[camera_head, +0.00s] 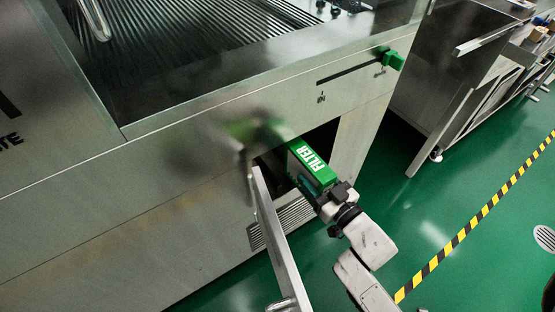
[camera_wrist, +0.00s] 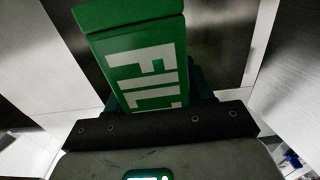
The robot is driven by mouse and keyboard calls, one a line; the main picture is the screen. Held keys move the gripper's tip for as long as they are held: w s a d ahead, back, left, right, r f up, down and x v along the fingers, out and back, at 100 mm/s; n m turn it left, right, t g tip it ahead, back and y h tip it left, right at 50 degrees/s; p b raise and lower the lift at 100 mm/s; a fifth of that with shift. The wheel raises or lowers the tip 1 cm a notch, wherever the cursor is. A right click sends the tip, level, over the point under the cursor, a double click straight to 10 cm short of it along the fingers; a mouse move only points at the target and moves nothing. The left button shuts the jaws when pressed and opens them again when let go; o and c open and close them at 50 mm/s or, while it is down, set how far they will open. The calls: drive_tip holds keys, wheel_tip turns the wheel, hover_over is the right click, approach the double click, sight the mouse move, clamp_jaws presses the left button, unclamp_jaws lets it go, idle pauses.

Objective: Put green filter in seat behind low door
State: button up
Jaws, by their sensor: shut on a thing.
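The green filter (camera_head: 314,162) is a block with a green top marked FILTER in white and a darker side. My gripper (camera_head: 330,193) is shut on its near end and holds it at the mouth of the low opening (camera_head: 322,140) in the steel washer. In the wrist view the filter (camera_wrist: 140,60) reaches away from my gripper (camera_wrist: 160,115) toward a dark area. The low door (camera_head: 279,240) stands swung open to the left of the filter. The seat inside the opening is hidden by the filter and shadow.
The washer's steel front (camera_head: 150,190) fills the left. A green handle (camera_head: 393,61) sits on a slot at its upper right. A vent grille (camera_head: 290,221) is low behind the door. Green floor (camera_head: 430,220) with a yellow-black stripe (camera_head: 480,215) is clear at the right.

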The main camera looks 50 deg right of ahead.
drive_tip(key=x, duration=1.4)
drive_tip(key=f+b, duration=0.5)
drive_tip(key=f, duration=0.1)
drive_tip(key=shift+w+d+f+b, duration=0.1)
drive_tip(key=shift+w+f+b, duration=0.2)
drive_tip(key=shift+f+b, duration=0.1)
drive_tip(key=shift+w+f, duration=0.1)
drive_tip(key=shift+f, duration=0.1)
drive_tip(key=shift+w+r, duration=0.1)
drive_tip(key=shift+f+b, duration=0.2)
drive_tip(key=shift+b, duration=0.15)
drive_tip(key=o, duration=1.2)
